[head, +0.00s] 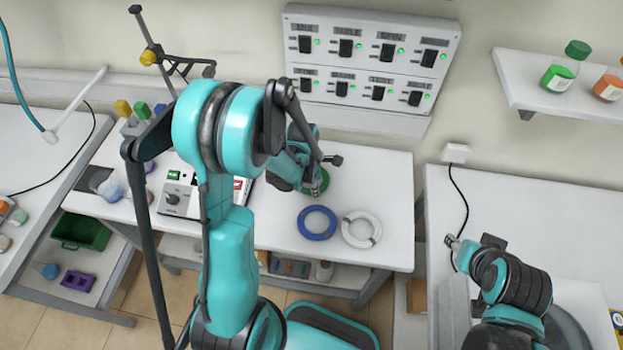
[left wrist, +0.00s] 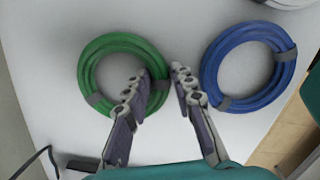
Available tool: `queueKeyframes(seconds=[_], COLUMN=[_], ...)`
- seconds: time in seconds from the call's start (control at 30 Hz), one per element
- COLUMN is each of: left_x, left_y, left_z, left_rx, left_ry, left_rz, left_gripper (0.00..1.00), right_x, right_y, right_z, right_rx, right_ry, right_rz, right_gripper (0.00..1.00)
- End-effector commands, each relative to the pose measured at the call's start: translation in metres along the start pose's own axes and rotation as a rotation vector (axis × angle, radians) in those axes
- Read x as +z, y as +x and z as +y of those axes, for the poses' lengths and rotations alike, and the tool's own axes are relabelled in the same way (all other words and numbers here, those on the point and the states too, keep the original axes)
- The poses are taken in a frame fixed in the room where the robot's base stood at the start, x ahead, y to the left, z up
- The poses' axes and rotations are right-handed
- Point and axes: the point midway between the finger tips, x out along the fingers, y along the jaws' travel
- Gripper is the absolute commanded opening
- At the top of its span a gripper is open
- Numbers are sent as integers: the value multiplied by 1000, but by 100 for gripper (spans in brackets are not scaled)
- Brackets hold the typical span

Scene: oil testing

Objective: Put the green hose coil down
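The green hose coil (left wrist: 122,74) lies flat on the white table in the left wrist view. In the head view only part of its green ring (head: 325,180) shows behind my left gripper (head: 316,188). In the left wrist view my left gripper (left wrist: 160,74) is open. One finger is over the inside of the coil's right side and the other is just outside it, with the rim between them and a gap beside it. I cannot tell whether a finger touches the coil. My right gripper (head: 453,241) is over the right table, small in view.
A blue coil (head: 317,222) lies close to the right of the green one in the left wrist view, and a white coil (head: 361,229) beside that. A switch panel (head: 368,60) is on the wall. A tester box (head: 178,190) stands left of the coils.

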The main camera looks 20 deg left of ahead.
Motion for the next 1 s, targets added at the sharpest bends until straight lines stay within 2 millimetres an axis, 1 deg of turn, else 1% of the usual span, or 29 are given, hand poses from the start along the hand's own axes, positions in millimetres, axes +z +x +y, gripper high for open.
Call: queueKeyframes(seconds=[0.03, 0.07, 0.37, 0.53, 0.67, 0.77, 1.0], left_x=[0, 0, 0, 1, 3, 5, 43], left_y=[0, 0, 0, -7, -23, -42, -66], left_z=[0, 0, 0, 0, 0, 0, -34], left_rx=[0, 0, 0, 0, 0, 0, -1], left_ry=[0, 0, 0, 0, 0, 0, 6], left_rz=[0, 0, 0, 0, 0, 0, 0], left_gripper=[4, 0, 0, 0, 0, 0, 0], right_x=[0, 0, 0, -1, -4, -7, -12], right_y=[0, 0, 0, -2, -6, -10, -16], right_z=[0, 0, 0, 0, 0, 0, 0], right_rx=[0, 0, 0, 0, 0, 0, 0], right_ry=[0, 0, 0, 0, 0, 0, 0], right_rz=[0, 0, 0, 0, 0, 0, 0], right_gripper=[42, 42, 42, 42, 42, 42, 42])
